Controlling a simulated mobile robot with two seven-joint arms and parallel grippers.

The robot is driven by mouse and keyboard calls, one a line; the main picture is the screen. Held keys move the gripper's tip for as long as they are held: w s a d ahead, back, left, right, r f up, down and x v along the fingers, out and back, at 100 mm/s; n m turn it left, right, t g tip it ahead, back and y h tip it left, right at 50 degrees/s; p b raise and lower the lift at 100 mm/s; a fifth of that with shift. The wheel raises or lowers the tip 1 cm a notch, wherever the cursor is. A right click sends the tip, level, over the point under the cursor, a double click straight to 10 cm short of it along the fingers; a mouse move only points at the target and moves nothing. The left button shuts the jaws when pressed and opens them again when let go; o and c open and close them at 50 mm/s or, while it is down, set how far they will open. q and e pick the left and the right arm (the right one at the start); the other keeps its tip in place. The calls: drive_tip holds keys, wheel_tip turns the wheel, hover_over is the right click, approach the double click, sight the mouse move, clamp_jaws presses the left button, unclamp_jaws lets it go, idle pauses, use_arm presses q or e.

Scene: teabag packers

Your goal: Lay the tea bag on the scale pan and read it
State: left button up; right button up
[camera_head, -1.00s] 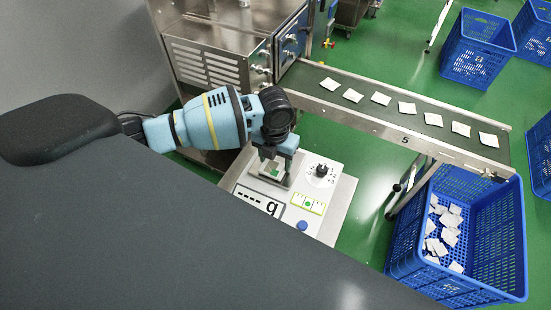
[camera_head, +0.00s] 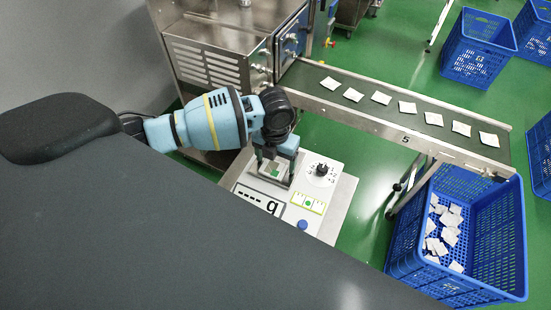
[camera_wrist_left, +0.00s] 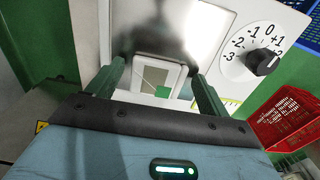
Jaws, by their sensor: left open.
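My left gripper (camera_head: 275,164) is open and points down over the scale (camera_head: 335,205). A pale tea bag with a green tag (camera_wrist_left: 155,78) shows between its spread fingers in the left wrist view, apart from both. In the head view the tea bag (camera_head: 272,170) lies over the scale pan area, partly hidden by the gripper. Whether it rests flat on the pan is hard to tell. The scale display (camera_head: 258,200) shows dashes and a "g". A black dial (camera_head: 321,169) sits beside the pan; its numbers show in the left wrist view. My right gripper is not in view.
A conveyor (camera_head: 350,110) carries several tea bags in a row behind the scale. A blue crate (camera_head: 490,240) with several loose tea bags stands to the right. A steel machine (camera_head: 215,60) stands behind my arm. A red crate (camera_wrist_left: 285,115) shows in the left wrist view.

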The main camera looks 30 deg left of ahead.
sight(275, 164)
use_arm(q)
wheel_tip(275, 164, up, 12)
drive_tip(key=shift+p, duration=0.45)
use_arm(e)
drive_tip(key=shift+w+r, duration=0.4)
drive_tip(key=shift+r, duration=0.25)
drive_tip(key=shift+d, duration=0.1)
